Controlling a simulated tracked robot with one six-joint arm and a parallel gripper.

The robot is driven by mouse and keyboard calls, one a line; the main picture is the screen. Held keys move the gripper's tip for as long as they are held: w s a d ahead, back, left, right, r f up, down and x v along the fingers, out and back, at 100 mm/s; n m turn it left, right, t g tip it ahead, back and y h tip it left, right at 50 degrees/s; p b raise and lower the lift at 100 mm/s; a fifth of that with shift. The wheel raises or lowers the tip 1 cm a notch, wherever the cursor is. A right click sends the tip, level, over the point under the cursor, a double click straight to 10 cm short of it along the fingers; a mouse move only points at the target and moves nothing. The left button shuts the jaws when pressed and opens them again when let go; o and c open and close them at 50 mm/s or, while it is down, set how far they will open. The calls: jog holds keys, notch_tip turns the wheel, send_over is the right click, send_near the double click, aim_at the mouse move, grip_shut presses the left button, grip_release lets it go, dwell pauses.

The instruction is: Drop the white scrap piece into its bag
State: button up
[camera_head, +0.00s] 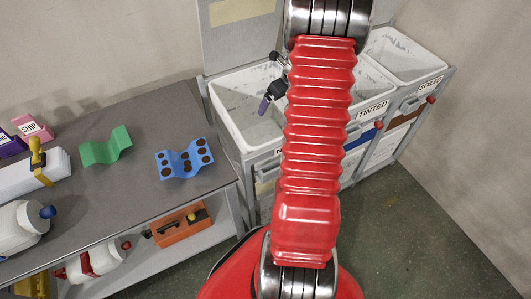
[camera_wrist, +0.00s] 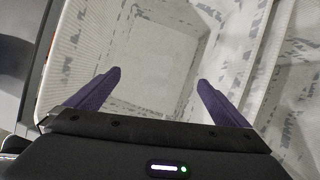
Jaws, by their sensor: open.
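My gripper (camera_head: 264,105) is over the left bag, with its purple fingers pointing down. In the wrist view my gripper (camera_wrist: 160,77) is open, its two fingers wide apart with nothing between them. The left white bag (camera_head: 226,109) stands open in a grey frame; its label is mostly hidden behind my red arm. The bag's pale, patterned lining (camera_wrist: 72,75) fills much of the wrist view. A pale squarish patch shows at the bottom of the bag; I cannot tell whether it is the white scrap piece or the floor. No white scrap piece is clearly seen elsewhere.
The TINTED bag (camera_head: 367,76) and the SOILED bag (camera_head: 418,68) stand to the right. On the grey bench (camera_head: 130,203) lie a green wavy piece (camera_head: 105,148) and a blue dark-spotted wavy piece (camera_head: 184,160). An orange toolbox (camera_head: 180,228) sits on the shelf below.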

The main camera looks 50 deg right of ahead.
jog(key=v, duration=1.3)
jog(key=shift+s+r, duration=0.15)
jog(key=shift+r, duration=0.2)
dwell(0.4)
jog(key=s+a+r+m, duration=0.3)
jog(key=a+r+m, duration=0.1)
jog(key=a+m, duration=0.7)
jog(key=s+a+r+m, duration=0.3)
jog(key=a+m, duration=0.9)
jog(key=a, duration=0.5)
jog(key=s+a+r+m+t, duration=0.1)
jog(key=s+a+r+m, duration=0.3)
jog(key=a+m, duration=0.7)
jog(key=shift+a+r+m, duration=0.4)
jog(key=shift+a, duration=1.25)
